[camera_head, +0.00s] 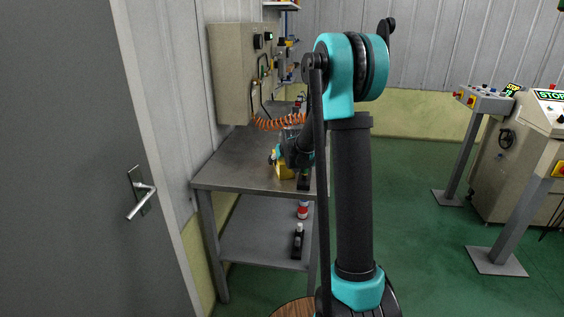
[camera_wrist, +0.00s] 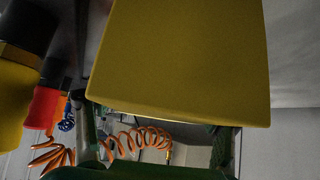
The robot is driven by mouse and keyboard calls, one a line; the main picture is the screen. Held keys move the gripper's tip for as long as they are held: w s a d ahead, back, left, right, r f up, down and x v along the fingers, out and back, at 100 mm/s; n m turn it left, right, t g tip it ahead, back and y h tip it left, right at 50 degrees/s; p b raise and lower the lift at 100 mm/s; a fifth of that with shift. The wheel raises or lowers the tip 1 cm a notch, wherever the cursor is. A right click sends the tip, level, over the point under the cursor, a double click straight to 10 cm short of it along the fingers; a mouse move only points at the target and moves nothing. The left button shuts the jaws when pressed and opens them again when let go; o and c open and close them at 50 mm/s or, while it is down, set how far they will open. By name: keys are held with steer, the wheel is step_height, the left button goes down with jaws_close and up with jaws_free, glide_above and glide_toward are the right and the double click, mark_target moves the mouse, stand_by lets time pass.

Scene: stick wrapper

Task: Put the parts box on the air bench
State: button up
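The parts box, taken to be the yellow box (camera_head: 285,170), shows at the right part of the air bench (camera_head: 232,168), partly hidden by my arm. In the wrist view the yellow box (camera_wrist: 180,60) is very close and fills the upper middle. My gripper (camera_head: 291,158) is at the box in the head view, mostly hidden by my own arm. In the wrist view its dark green finger parts (camera_wrist: 158,148) show on both sides below the box edge. Their contact with the box is hidden, so I cannot tell whether they grip it. I cannot tell whether the box touches the bench top.
A beige control cabinet (camera_head: 232,75) and an orange coiled hose (camera_head: 280,123) are at the bench's back. Bottles (camera_head: 302,210) stand on the lower shelf. A red-and-yellow item (camera_wrist: 42,108) is close at left in the wrist view. The bench's left top is clear.

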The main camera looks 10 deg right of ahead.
mark_target(283, 163)
steer(key=shift+r, duration=0.1)
steer(key=v, duration=1.2)
stand_by(0.5)
